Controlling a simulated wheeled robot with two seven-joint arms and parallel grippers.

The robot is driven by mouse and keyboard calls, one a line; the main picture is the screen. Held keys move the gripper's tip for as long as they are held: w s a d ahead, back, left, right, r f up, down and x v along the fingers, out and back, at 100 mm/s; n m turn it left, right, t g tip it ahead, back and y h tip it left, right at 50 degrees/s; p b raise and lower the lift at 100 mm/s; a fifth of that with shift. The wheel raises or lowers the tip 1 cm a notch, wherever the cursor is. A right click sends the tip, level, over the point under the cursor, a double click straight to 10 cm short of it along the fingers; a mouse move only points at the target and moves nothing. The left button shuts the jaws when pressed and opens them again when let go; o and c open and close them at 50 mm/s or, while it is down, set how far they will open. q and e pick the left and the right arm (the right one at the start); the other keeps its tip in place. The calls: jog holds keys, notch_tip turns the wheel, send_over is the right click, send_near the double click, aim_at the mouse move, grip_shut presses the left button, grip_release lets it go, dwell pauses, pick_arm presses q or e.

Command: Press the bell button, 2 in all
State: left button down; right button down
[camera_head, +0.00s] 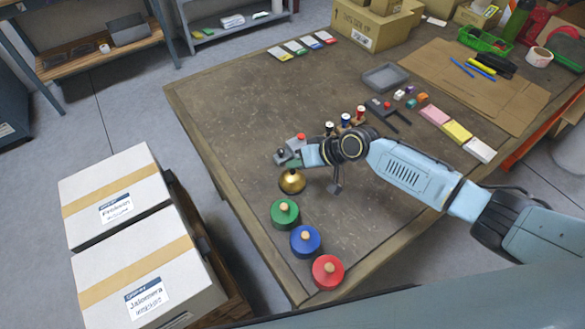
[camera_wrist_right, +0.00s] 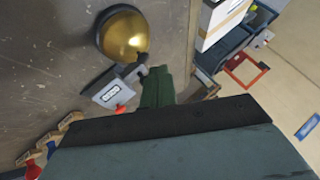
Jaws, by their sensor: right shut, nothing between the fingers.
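A golden dome bell (camera_head: 292,181) stands on the workbench near its left edge. It also shows at the top of the right wrist view (camera_wrist_right: 124,36). A small grey device (camera_head: 297,143) with a red knob and a label stands just behind the bell; the right wrist view shows it too (camera_wrist_right: 112,90). My right gripper (camera_head: 295,163), with green fingers (camera_wrist_right: 157,88), is shut and empty beside the grey device and close to the bell. I cannot tell whether it touches either. My left gripper is not in view.
Green (camera_head: 285,219), blue (camera_head: 305,245) and red (camera_head: 328,278) round knobbed pieces line the bench's near left edge. Small bottles (camera_head: 346,120) stand behind my right wrist. White boxes (camera_head: 120,197) stand left of the bench.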

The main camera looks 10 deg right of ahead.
notch_tip(320, 180, up, 5)
jog(key=p, duration=0.4)
jog(key=shift+p, duration=0.35)
dwell(0.7)
